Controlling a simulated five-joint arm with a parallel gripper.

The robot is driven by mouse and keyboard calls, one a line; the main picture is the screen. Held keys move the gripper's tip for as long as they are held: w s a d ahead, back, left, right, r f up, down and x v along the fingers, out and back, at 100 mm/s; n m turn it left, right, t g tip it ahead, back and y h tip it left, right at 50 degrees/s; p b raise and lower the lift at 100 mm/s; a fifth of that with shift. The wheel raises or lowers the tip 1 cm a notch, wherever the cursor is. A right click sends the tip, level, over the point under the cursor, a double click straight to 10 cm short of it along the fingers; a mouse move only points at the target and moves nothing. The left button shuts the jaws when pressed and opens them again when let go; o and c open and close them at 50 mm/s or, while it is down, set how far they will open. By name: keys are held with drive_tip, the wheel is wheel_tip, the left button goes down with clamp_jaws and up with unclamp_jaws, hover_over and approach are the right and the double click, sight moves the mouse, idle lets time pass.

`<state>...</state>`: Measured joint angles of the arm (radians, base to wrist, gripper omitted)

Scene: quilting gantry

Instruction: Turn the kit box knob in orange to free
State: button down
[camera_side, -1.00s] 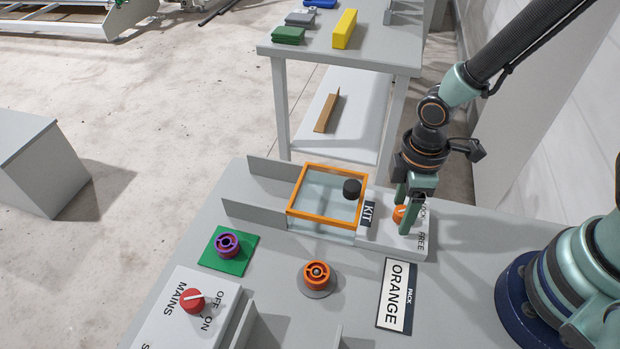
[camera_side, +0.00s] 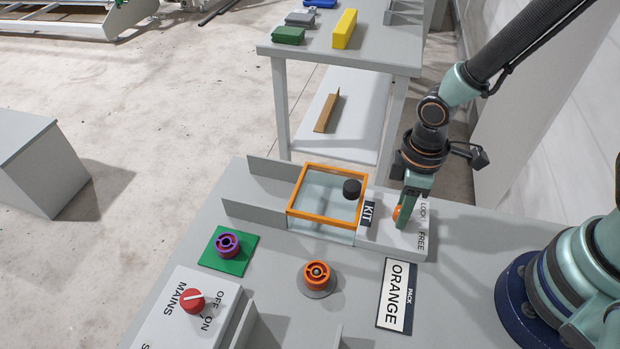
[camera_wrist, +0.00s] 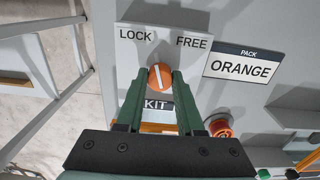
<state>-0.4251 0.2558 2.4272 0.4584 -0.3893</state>
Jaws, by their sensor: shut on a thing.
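The kit box knob (camera_side: 396,212) is orange and sits on a grey block beside the KIT label (camera_side: 369,212). In the wrist view the knob (camera_wrist: 160,77) lies between the tips of my gripper (camera_wrist: 161,82), which is shut on it. Its white line runs roughly up and down, leaning left at the top, towards LOCK (camera_wrist: 136,35); FREE (camera_wrist: 192,42) is to the right. My gripper also shows in the side view (camera_side: 402,222), pointing down and partly hiding the knob. The kit box (camera_side: 297,212) has an orange-framed clear lid with a black knob on it.
An orange round part (camera_side: 317,278) and a purple ring on a green plate (camera_side: 227,245) stand in front of the box. The ORANGE sign (camera_side: 397,295) lies to their right. A red MAINS knob (camera_side: 192,301) is at front left.

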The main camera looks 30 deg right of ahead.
drive_tip(key=m, duration=0.5)
drive_tip(key=shift+m, duration=2.4)
drive_tip(key=c, duration=0.5)
unclamp_jaws()
drive_tip(key=shift+c, duration=0.2)
drive_tip(key=shift+r, duration=0.1)
wheel_tip(320, 180, up, 12)
